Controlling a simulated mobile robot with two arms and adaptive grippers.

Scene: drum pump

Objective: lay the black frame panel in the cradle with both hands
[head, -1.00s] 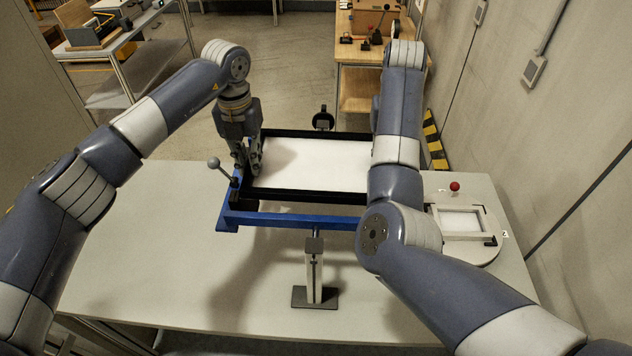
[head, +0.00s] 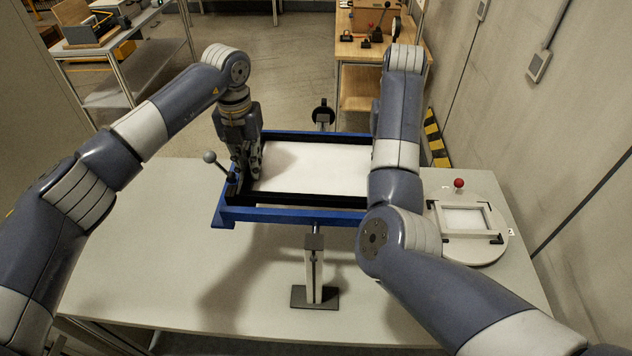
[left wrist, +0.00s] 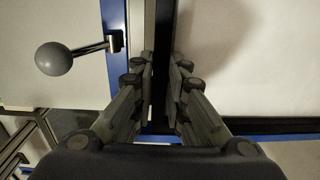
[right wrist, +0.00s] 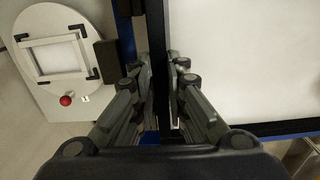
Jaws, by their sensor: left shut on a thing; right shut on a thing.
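The black frame panel (head: 290,198), a black rim around a white sheet, lies level within the outline of the blue cradle (head: 290,216). Whether it rests fully on the cradle cannot be told. My left gripper (head: 246,172) is shut on the panel's left rim, which also shows between the fingers in the left wrist view (left wrist: 160,75). My right gripper (right wrist: 163,90) is shut on the panel's right rim in the right wrist view. In the head view my right arm hides that gripper and the panel's right end.
A lever with a grey ball (head: 209,157) stands at the cradle's left side. A round plate with a small white frame (head: 466,250) and a red ball (head: 459,183) sits at the right. A post stand (head: 313,270) stands in front. The table's left part is clear.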

